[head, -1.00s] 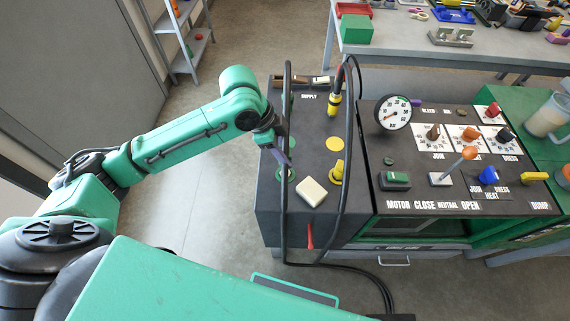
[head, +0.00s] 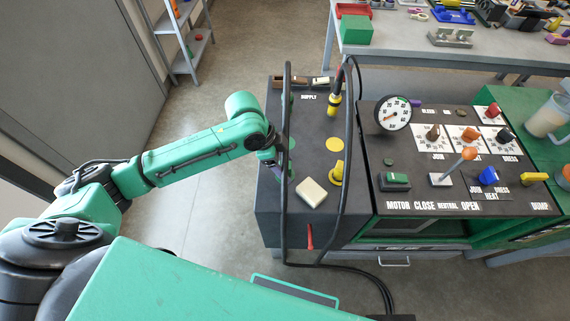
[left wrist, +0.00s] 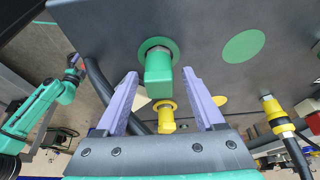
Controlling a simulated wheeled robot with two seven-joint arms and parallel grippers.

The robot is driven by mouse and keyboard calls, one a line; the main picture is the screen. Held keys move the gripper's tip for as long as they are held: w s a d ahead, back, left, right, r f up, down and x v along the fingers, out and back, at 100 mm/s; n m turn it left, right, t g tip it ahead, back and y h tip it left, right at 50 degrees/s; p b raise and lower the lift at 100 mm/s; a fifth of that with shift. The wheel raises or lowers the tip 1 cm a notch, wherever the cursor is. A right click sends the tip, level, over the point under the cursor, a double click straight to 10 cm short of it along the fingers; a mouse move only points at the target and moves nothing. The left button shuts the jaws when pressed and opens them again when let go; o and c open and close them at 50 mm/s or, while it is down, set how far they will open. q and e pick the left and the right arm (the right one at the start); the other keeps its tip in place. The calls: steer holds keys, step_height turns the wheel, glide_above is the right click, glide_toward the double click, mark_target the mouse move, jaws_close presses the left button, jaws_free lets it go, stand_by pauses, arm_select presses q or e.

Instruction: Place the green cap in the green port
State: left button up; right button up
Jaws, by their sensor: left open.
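The green cap (left wrist: 158,72) stands in a round fitting with a green ring (left wrist: 172,44) on the dark cart top. My left gripper (left wrist: 160,76) is open, with its two purple fingers on either side of the cap; I cannot tell whether they touch it. In the head view my left gripper (head: 279,172) covers most of this cap. A flat green disc (left wrist: 243,46) lies beside it, and also shows in the head view (head: 290,144), partly behind a hose. Which green spot is the port is not clear. A green arm of mine shows at the wrist view's left; its gripper is too small to read.
Black hoses (head: 346,150) run over the cart near my left gripper. A yellow cap (head: 337,172), a yellow disc (head: 334,145) and a cream block (head: 312,191) are close by. A yellow hose connector (head: 334,104) stands farther back. The gauge and knob panel is at right.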

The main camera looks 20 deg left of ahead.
arm_select(q)
steer(key=v, duration=1.2)
steer(key=shift+r, duration=0.15)
steer(key=shift+s, duration=0.1)
